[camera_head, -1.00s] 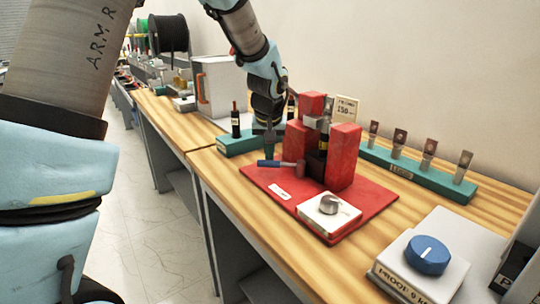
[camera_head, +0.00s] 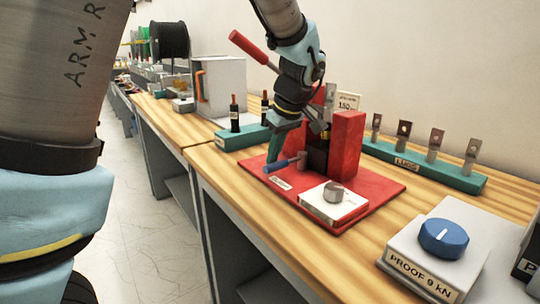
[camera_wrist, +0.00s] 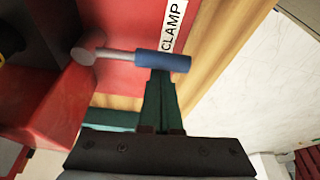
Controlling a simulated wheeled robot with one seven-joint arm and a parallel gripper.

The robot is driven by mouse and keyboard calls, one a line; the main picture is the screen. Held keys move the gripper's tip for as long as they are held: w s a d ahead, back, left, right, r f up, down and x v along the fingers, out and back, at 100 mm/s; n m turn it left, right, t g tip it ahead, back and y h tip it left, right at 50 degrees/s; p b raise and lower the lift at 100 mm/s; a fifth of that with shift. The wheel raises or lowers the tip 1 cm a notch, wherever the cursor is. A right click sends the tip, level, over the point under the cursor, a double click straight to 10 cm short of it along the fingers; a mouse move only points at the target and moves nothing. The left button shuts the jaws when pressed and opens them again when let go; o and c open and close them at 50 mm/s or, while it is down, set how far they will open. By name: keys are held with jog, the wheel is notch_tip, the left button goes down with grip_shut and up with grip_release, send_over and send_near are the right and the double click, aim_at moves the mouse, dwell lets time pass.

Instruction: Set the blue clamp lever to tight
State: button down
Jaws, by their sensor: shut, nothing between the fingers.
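The clamp lever has a blue grip (camera_head: 279,166) and a grey pivot end (camera_head: 300,157). It lies low beside the red press block (camera_head: 346,145) on the red base plate (camera_head: 384,190). In the wrist view the blue grip (camera_wrist: 176,63) lies sideways near a white CLAMP label (camera_wrist: 174,22), its grey rod running left to a round pivot. My gripper (camera_head: 272,158) is shut and empty, pointing down behind the lever. In the wrist view its closed green fingertips (camera_wrist: 161,76) are at the blue grip's edge; I cannot tell whether they touch.
A long red-handled lever (camera_head: 249,47) rises beside my wrist. A teal rack of lugs (camera_head: 425,168) stands right, a blue PROOF dial (camera_head: 443,238) front right. Another teal rack (camera_head: 240,136) stands left.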

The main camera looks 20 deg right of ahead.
aim_at(283, 182)
jog(key=s+n, duration=0.2)
jog(key=shift+s+d+n+y, duration=0.15)
jog(key=shift+d+n+y, duration=0.15)
jog(key=shift+n+y, duration=0.1)
jog(key=shift+s+d, duration=0.2)
jog(key=shift+s, duration=0.25)
